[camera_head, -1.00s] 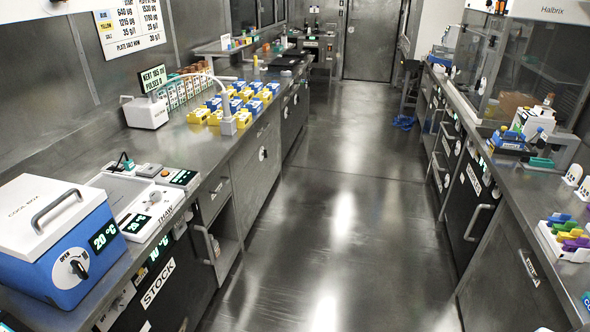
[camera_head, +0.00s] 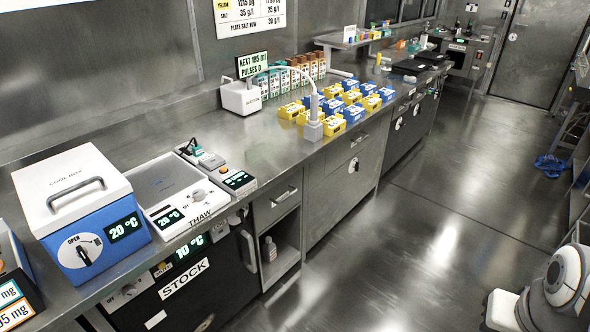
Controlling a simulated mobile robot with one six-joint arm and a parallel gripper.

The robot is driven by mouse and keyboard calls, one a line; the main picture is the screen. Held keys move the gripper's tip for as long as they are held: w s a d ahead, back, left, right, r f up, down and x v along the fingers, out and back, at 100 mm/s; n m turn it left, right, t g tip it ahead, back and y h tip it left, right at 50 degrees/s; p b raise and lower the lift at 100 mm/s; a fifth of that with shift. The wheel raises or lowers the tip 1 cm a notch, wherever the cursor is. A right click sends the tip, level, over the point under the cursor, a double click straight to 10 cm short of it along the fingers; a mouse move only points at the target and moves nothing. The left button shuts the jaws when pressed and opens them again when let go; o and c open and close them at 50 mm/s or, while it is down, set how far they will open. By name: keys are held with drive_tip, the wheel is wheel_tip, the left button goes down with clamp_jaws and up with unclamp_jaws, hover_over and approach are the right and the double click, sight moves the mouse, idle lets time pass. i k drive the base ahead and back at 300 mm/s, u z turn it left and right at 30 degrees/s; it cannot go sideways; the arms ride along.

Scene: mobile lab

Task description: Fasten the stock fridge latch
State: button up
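The stock fridge (camera_head: 225,283) is a black-fronted unit under the left counter. It bears a white STOCK label (camera_head: 184,278) and a green display reading 10 °C (camera_head: 189,248). Its upright metal handle (camera_head: 248,251) is at the right side of the door. The door looks closed. A light panel with a dial (camera_head: 128,291) and a small yellowish part (camera_head: 162,268) sit at its upper left. A round part (camera_head: 205,322) shows at the bottom picture edge. I cannot tell which part is the latch or how it stands. My gripper is out of view; only part of my arm shows at lower right.
A blue and white cool box (camera_head: 80,210) and a thaw plate (camera_head: 172,190) stand on the counter above the fridge. An open shelf (camera_head: 280,262) with a bottle is right of it. The floor (camera_head: 400,260) in front is clear.

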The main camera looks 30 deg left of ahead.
sight(241, 213)
drive_tip(key=u, duration=0.7)
drive_tip(key=i, duration=0.9)
drive_tip(key=u, duration=0.7)
drive_tip(key=k, duration=0.85)
drive_tip(key=u, duration=0.15)
drive_tip(key=i, duration=0.9)
drive_tip(key=z, duration=0.1)
